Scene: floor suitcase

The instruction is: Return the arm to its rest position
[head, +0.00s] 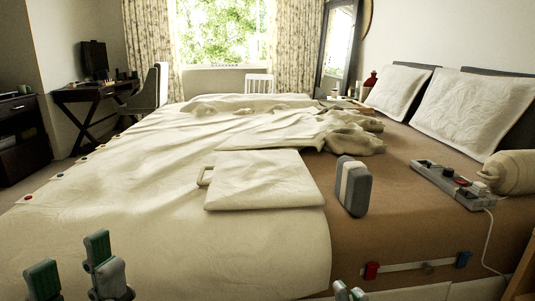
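My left gripper (70,268) shows at the bottom left, in front of the bed's near side. Its green-grey fingers stand apart with nothing between them. Its lower part is cut off by the picture edge. Two small grey-green tips at the bottom middle look like my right gripper (348,292). Only its tips show, so its opening is unclear. Neither gripper visibly touches anything.
The bed (120,220) fills the middle. On it lie a flat cream case (265,185) with a handle, a grey-white block (352,187), a power strip (448,185) and pillows (470,108). A bar with red and blue ends (415,266) is at the near side.

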